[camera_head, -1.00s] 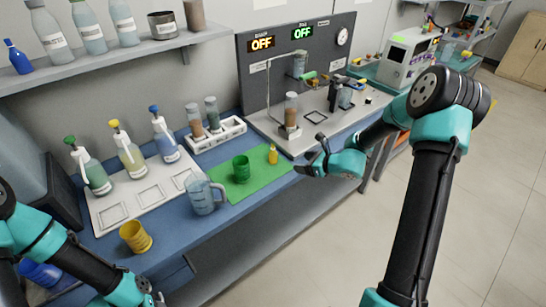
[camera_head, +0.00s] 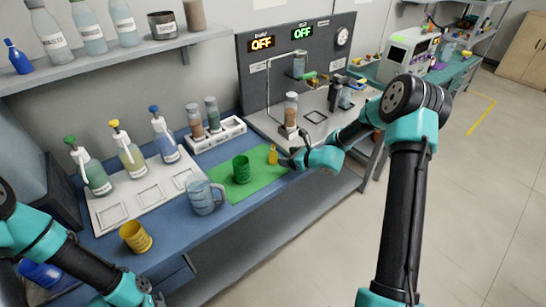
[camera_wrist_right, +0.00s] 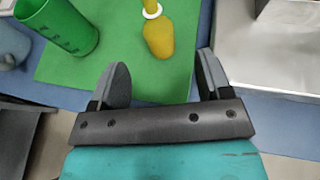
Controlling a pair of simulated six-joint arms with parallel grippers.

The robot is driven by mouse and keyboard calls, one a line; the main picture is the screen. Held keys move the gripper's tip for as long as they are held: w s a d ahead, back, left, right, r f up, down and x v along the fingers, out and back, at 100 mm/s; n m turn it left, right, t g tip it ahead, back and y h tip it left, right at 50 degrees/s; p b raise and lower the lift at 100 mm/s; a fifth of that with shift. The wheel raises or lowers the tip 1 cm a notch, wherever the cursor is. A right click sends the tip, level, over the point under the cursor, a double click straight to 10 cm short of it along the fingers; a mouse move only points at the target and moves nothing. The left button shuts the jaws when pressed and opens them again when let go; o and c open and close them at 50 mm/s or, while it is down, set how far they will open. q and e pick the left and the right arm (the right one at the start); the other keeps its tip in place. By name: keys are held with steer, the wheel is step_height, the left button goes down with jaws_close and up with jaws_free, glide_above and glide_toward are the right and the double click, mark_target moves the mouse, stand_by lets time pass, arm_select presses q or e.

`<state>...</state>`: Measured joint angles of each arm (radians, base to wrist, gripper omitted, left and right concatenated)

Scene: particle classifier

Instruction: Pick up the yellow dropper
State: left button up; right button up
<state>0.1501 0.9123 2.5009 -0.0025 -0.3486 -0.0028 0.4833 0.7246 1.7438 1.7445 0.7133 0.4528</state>
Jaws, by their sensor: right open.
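The yellow dropper (camera_head: 272,155) is on the right part of the green mat (camera_head: 222,183). In the right wrist view the dropper (camera_wrist_right: 159,36) has a rounded yellow bulb and a white ring, and its far end is cut off by the frame's top. My right gripper (camera_head: 284,161) is just right of the dropper. Its two fingers (camera_wrist_right: 163,82) are spread, with the bulb ahead of the gap between them and nothing held. My left gripper (camera_head: 155,299) is at the bottom edge, mostly cut off, so its jaw state is unclear.
A green cup (camera_head: 241,169) stands on the mat left of the dropper. A clear jug (camera_head: 203,195) and a yellow cup (camera_head: 135,237) stand further left. A metal-topped apparatus (camera_head: 262,124) is behind the right gripper.

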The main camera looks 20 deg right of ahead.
mark_target(270, 154)
steer(key=shift+x, duration=2.05)
steer(key=shift+w, duration=0.1)
steer(key=shift+x, duration=2.6)
steer(key=shift+r, duration=0.15)
steer(key=c, duration=1)
steer(key=shift+r, duration=0.1)
steer(key=shift+r, duration=1.65)
steer(key=s+a, duration=0.2)
steer(key=s, duration=0.3)
steer(key=s+a+r, duration=0.1)
steer(key=s+a, duration=0.1)
steer(key=s, duration=0.3)
steer(key=s+a, duration=0.2)
steer(key=s, duration=0.2)
steer(key=shift+s+a+r, duration=0.25)
steer(key=shift+s+r, duration=0.05)
steer(key=shift+s, duration=0.1)
